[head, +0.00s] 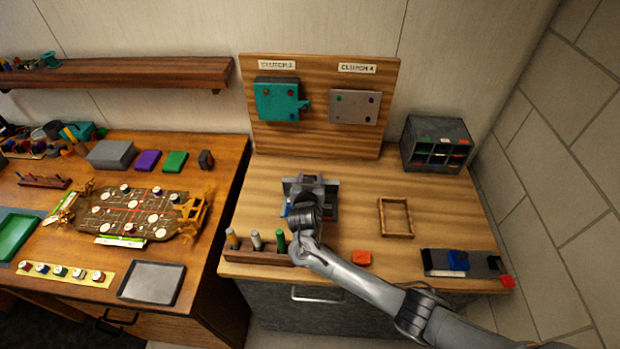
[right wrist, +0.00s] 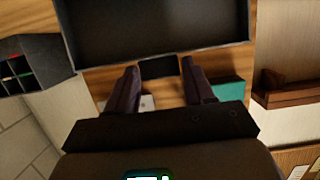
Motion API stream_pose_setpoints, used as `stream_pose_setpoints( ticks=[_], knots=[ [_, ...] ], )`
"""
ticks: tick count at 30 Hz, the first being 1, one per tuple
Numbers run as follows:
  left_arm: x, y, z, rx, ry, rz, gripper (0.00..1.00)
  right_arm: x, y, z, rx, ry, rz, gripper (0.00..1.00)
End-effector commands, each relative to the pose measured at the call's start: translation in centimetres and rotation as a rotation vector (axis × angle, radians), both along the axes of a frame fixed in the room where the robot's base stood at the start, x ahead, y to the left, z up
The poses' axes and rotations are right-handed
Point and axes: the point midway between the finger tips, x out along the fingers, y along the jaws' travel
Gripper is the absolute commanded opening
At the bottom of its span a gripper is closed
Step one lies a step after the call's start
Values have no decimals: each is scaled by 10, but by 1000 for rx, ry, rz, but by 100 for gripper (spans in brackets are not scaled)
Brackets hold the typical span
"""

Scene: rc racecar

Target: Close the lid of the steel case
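The steel case (head: 328,188) is a small grey box-like thing on the right-hand wooden bench in the head view, partly hidden behind my right gripper (head: 303,205). A bit of blue shows beside it. In the right wrist view a large dark, shallow, rimmed panel (right wrist: 155,25), which looks like part of the case, fills the top. A small dark tab (right wrist: 157,67) sticks out from its edge. My right gripper's fingers (right wrist: 162,82) are apart on either side of this tab. I cannot tell whether they touch it. My left gripper is not in view.
A rack with several pegs (head: 256,255) stands at the bench's front left, close to my right arm. A wooden frame (head: 396,232), an orange block (head: 361,257) and a grey cubby unit (head: 437,150) are to the right. An upright board (head: 320,75) closes the back.

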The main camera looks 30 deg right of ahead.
Motion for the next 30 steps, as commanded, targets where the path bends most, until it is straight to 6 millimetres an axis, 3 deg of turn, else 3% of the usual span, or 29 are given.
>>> stream_pose_setpoints(
  ticks=[1, 3, 19, 30],
  knots=[
    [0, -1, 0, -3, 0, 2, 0, 0, 0, -1, 0, 4, 1, 63],
    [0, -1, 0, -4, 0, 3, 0, 0, 0, -1, -1, 3, 0, 72],
    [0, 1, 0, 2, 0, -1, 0, -4, 3, 1, -3, 1, 2, 72],
    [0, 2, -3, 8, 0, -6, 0, -46, 36, 16, 2, 1, 2, 72]
  ],
)
